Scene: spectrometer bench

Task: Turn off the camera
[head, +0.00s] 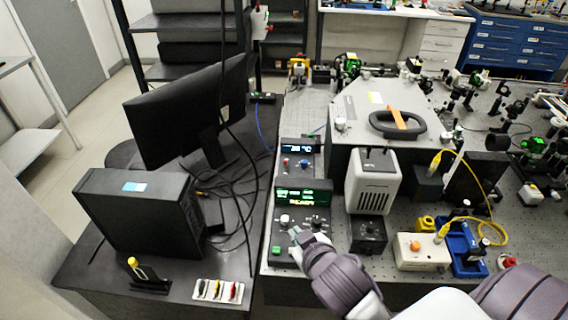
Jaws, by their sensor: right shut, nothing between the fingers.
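A white vented box (373,185), which may be the camera, stands on the optical bench to the right of the controllers. A dark controller with a lit green display (303,197) stands to its left. Below it is a dark panel with knobs and a green button (276,250). My right gripper (298,237) is shut and empty. It is over this panel, close to the knobs; whether it touches anything I cannot tell. It hides part of the panel. Another controller (297,147) shows a temperature reading. My left gripper is not in view.
A monitor (186,115) and a black computer (140,212) stand on the dark desk at left, with loose cables. A grey enclosure with a black handle (397,124) is behind the white box. A white box with an orange knob (421,252) and a blue tray (466,248) lie to the right.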

